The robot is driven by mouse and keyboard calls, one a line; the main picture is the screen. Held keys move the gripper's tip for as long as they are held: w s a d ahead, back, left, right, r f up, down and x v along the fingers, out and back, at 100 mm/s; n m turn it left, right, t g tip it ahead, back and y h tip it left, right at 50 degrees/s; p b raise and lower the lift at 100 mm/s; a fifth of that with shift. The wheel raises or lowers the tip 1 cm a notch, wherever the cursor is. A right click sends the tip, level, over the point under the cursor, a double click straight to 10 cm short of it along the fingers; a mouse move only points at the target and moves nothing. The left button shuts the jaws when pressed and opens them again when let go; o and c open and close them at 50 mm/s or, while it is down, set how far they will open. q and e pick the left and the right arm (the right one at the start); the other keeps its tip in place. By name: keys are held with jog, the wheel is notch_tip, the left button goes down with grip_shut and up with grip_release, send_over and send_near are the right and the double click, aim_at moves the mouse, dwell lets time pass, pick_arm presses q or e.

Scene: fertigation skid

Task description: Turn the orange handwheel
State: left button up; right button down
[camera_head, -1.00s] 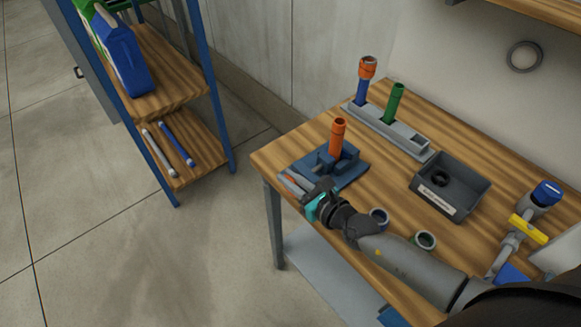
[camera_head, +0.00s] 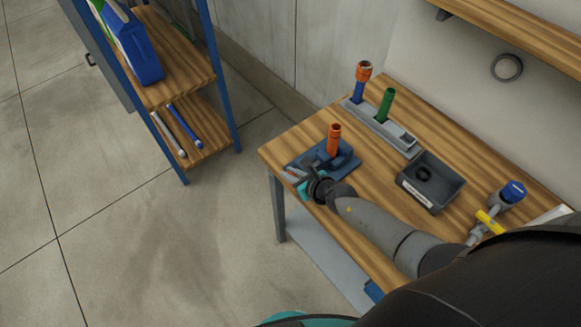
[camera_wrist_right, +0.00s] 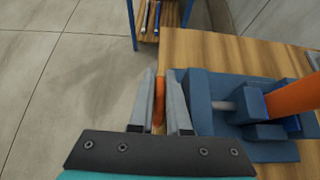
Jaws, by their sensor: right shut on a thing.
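The orange handwheel (camera_wrist_right: 159,103) shows nearly edge-on in the right wrist view, at the left side of a blue vise (camera_wrist_right: 225,85). My right gripper (camera_wrist_right: 162,98) is shut on it, one grey finger on each side. In the head view the right gripper (camera_head: 296,177) is at the table's front-left corner, beside the vise (camera_head: 345,163), and mostly hides the wheel. An orange pipe (camera_head: 334,140) stands upright in the vise; it also shows in the right wrist view (camera_wrist_right: 292,97). My left gripper is not in view.
A grey rack (camera_head: 400,138) with an orange-topped blue pipe (camera_head: 361,80) and a green pipe (camera_head: 386,103) stands behind. A dark bin (camera_head: 447,191) holds a black ring. A valve with a yellow handle (camera_head: 489,222) is at right. A shelf unit (camera_head: 188,75) stands left across open floor.

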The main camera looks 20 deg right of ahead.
dwell(0.3)
jog(key=c, duration=1.2)
grip_release()
jog(key=shift+w, duration=0.1)
jog(key=shift+o, duration=0.2)
jog(key=shift+s+d+r+p, duration=0.1)
jog(key=shift+s+r+p, duration=0.15)
jog(key=shift+s+p, duration=0.25)
jog(key=p+v, duration=0.3)
jog(key=v, duration=1.1)
jog(key=shift+r, duration=0.25)
